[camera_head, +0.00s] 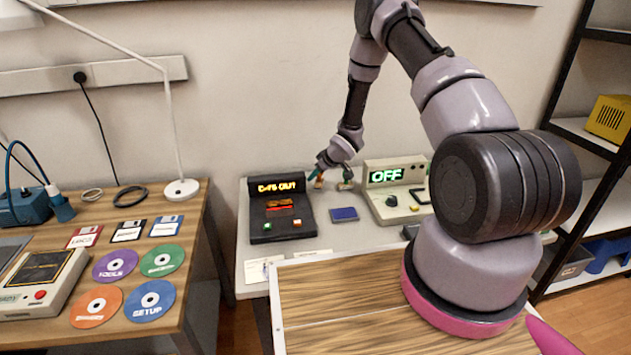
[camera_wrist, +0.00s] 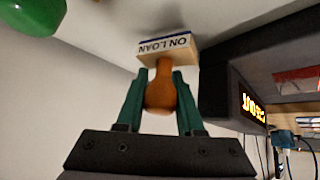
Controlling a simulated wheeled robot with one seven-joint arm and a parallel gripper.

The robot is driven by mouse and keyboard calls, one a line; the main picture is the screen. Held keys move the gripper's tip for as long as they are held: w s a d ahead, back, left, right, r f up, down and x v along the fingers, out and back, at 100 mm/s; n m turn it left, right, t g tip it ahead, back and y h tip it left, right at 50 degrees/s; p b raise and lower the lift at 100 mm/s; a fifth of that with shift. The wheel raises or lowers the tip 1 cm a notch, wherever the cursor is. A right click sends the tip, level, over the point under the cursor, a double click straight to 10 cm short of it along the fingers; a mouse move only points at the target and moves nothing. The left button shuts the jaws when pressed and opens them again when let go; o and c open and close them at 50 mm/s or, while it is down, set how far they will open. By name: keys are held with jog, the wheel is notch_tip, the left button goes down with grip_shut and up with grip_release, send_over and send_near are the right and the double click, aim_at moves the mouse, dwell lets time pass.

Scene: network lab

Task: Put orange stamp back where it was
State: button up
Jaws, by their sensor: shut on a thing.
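The orange stamp has a round orange handle (camera_wrist: 161,92) and a pale block base lettered "ON LOAN" (camera_wrist: 168,48) in the wrist view. My gripper (camera_wrist: 160,90) is shut on the handle, with one green finger on each side. The base points away from my gripper toward the white table surface (camera_wrist: 112,22); I cannot tell whether it touches.
A green rounded object (camera_wrist: 32,14) is close by at the wrist view's upper left.

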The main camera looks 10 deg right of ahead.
jog(key=shift+f, duration=1.1)
jog(key=o, duration=1)
jog(key=shift+f, duration=0.15)
jog(key=shift+o, duration=0.2)
